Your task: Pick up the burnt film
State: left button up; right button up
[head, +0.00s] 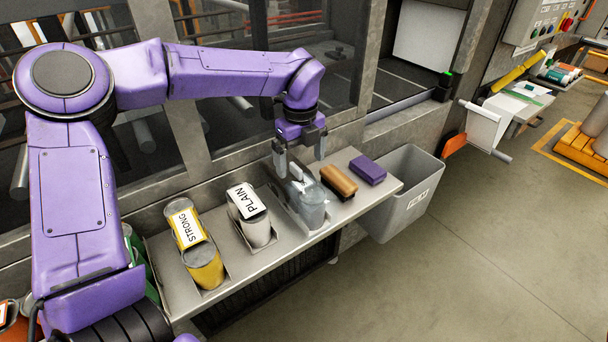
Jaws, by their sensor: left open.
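I cannot pick out a burnt film for certain in the head view. My left gripper (300,158) points down with its fingers apart, above the grey shelf (285,240). A translucent grey-blue bottle (312,207) stands just below it in a shelf slot; whether a finger touches the bottle I cannot tell. Right of the bottle lie a brown block or brush (339,182) and a purple block (368,169). My right gripper is out of view.
A yellow STRONG container (205,262) and a white PLAIN container (255,228) sit left on the shelf. A grey bin (402,205) with a small label stands at its right end. A white sheet (485,127) hangs farther right. The floor in front is clear.

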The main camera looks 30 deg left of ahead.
aim_at(298, 178)
pick_arm(q)
jog(key=f+p, duration=0.1)
jog(key=f, duration=0.4)
jog(key=f+p, duration=0.1)
jog(key=f, duration=0.2)
jog(key=shift+s+a+p, duration=0.15)
jog(key=shift+a+p, duration=0.15)
jog(key=shift+a, duration=0.05)
jog(key=shift+f, duration=0.3)
jog(key=c, duration=0.7)
